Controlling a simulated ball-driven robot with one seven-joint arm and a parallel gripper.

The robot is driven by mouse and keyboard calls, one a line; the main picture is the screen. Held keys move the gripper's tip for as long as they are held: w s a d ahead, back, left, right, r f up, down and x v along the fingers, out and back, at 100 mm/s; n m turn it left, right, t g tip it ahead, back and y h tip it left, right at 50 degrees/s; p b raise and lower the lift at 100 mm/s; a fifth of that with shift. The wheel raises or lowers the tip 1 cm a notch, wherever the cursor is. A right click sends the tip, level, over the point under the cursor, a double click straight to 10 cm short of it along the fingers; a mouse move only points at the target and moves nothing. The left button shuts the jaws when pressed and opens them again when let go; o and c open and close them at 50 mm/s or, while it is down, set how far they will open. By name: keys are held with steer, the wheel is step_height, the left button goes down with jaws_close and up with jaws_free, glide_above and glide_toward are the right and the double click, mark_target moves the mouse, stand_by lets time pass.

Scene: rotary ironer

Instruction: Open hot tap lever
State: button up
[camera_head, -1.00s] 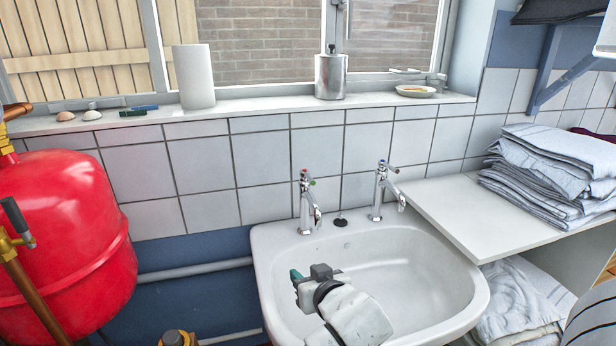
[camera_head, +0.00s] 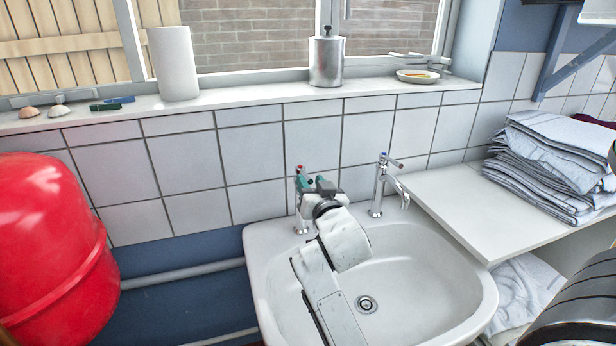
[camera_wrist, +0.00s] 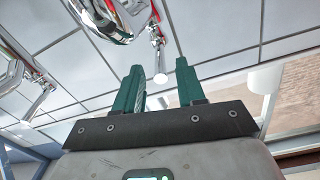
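The hot tap (camera_head: 300,222), with a red mark on top, is the left chrome tap on the white sink (camera_head: 258,270). My gripper (camera_head: 310,186) is at the top of this tap and hides part of it. In the wrist view the hot tap (camera_wrist: 108,22) is large at the top. Its thin lever (camera_wrist: 157,40), with a pale rounded end, shows in line with the gap between my two green fingers (camera_wrist: 159,66). The fingers are apart. Whether either touches the lever I cannot tell.
The cold tap (camera_head: 379,188), with a blue mark, stands to the right; it also shows in the wrist view (camera_wrist: 38,92). A windowsill (camera_head: 240,104) behind holds a paper roll (camera_head: 174,64) and a metal dispenser (camera_head: 327,60). Folded cloths (camera_head: 552,165) lie on the right counter (camera_head: 440,205).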

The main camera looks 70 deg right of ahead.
steer(key=shift+x, duration=1.35)
jaws_close()
